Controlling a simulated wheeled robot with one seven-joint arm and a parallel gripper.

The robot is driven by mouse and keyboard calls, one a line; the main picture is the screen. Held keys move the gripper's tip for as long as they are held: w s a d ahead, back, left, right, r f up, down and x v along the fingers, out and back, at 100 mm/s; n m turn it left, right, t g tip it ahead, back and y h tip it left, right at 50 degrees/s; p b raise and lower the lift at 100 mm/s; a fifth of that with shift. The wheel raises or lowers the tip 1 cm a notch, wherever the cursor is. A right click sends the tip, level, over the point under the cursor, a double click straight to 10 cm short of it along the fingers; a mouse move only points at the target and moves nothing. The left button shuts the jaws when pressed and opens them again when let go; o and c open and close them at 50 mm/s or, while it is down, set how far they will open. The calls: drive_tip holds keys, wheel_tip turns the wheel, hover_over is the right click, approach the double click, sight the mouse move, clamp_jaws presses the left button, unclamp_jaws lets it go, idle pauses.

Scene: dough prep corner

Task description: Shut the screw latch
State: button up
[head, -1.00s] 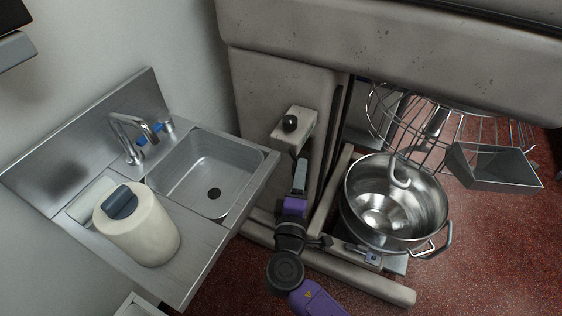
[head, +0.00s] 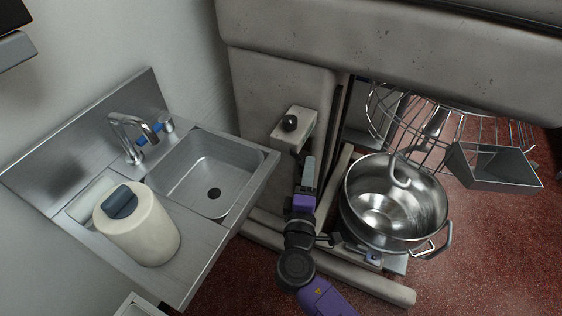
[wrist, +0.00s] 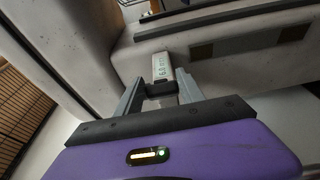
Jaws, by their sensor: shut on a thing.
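My gripper (head: 308,172) reaches up beside the mixer's column in the head view, left of the steel bowl. In the wrist view my gripper (wrist: 160,92) has its two grey fingers closed on a short dark cylindrical piece (wrist: 160,89), which looks like the handle of the screw latch. A pale plate with small markings (wrist: 162,66) stands just beyond it. In the head view the held piece is hidden by my gripper, and how far the latch is turned cannot be told.
The steel bowl (head: 367,212) with a hook sits to the right, under a wire guard (head: 470,128) with a grey chute (head: 492,165). A black knob (head: 290,123) sits on a box above my gripper. A sink (head: 188,187) stands left.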

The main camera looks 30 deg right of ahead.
drive_tip(key=shift+d+f, duration=0.1)
drive_tip(key=shift+d, duration=0.8)
drive_tip(key=shift+w+d, duration=0.1)
drive_tip(key=shift+d, duration=0.5)
drive_tip(key=o, duration=1.2)
drive_tip(key=shift+a, duration=0.15)
drive_tip(key=shift+v, duration=1.95)
